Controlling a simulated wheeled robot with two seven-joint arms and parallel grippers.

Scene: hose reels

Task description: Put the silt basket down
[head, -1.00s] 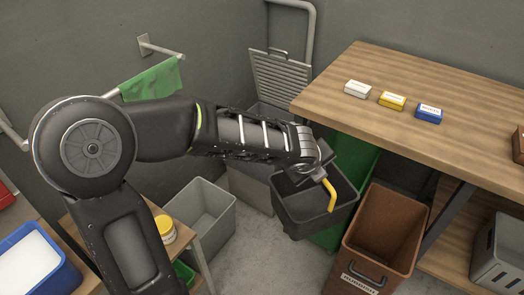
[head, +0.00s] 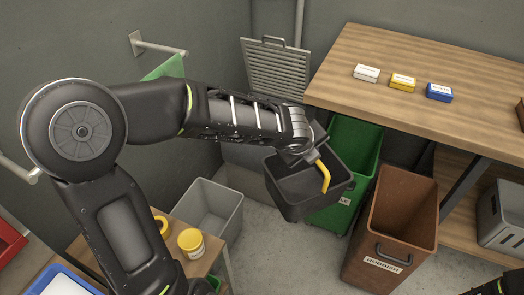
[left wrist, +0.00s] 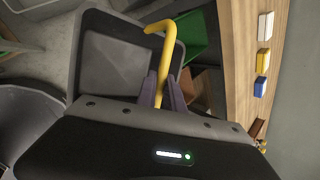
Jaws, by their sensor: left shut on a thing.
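The silt basket (head: 296,192) is a dark grey open tub with a bent yellow handle (head: 324,178). My left gripper (head: 314,158) is shut on the yellow handle, and the basket hangs below and beside it. The basket is in the air in front of the green bin (head: 352,150) and hides part of it. In the left wrist view, the fingers (left wrist: 163,92) close around the handle, and the basket (left wrist: 112,62) looks empty. My right gripper does not show; only a dark piece of my arm shows at the bottom right corner.
A brown bin (head: 395,215) with a label stands right of the green bin. A grey open bin (head: 213,210) stands left. A wooden bench (head: 440,60) carries three small boxes. A low wooden table (head: 215,248) holds yellow-lidded tubs. Some concrete floor (head: 290,250) is bare.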

